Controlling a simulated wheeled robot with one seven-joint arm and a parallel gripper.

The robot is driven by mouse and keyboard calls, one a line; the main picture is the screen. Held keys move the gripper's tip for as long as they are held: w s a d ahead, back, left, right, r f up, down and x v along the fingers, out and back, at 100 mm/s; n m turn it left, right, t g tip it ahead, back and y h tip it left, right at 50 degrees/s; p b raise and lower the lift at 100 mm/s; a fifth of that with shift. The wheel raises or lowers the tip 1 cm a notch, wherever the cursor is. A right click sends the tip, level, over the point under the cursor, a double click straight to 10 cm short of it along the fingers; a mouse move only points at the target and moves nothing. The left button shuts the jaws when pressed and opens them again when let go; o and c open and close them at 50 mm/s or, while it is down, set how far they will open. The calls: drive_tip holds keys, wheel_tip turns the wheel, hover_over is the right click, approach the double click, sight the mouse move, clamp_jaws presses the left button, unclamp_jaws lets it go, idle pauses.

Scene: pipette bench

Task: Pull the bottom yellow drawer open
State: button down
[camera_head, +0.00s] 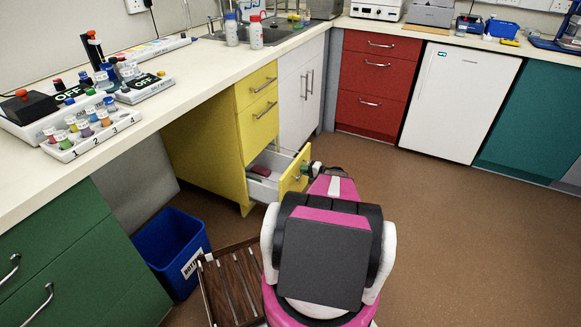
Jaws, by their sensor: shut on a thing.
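The yellow cabinet (215,128) stands under the bench left of centre. Its upper yellow drawers (259,107) are closed. The bottom yellow drawer (291,177) stands partly open, with its grey inside showing and a dark reddish item (261,171) lying in it. My gripper (309,172) is at the front of this drawer, by its handle, and is shut on it. The handle and the fingertips are mostly hidden by my wrist and arm.
A blue bin (172,245) and a brown slatted wooden tray (232,285) are on the floor at lower left. White doors (299,95) and red drawers (371,85) are closed beyond. The brown floor (450,220) to the right is clear.

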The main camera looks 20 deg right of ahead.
drive_tip(key=f+v, duration=0.2)
drive_tip(key=v, duration=1.1)
drive_tip(key=f+v, duration=0.3)
drive_tip(key=v, duration=1.1)
drive_tip(key=shift+s+d, duration=0.4)
drive_tip(key=shift+s, duration=0.15)
drive_tip(key=shift+f, duration=0.1)
drive_tip(key=c, duration=1.2)
unclamp_jaws()
drive_tip(key=v, duration=1)
drive_tip(key=shift+s+d, duration=0.2)
drive_tip(key=shift+s, duration=0.1)
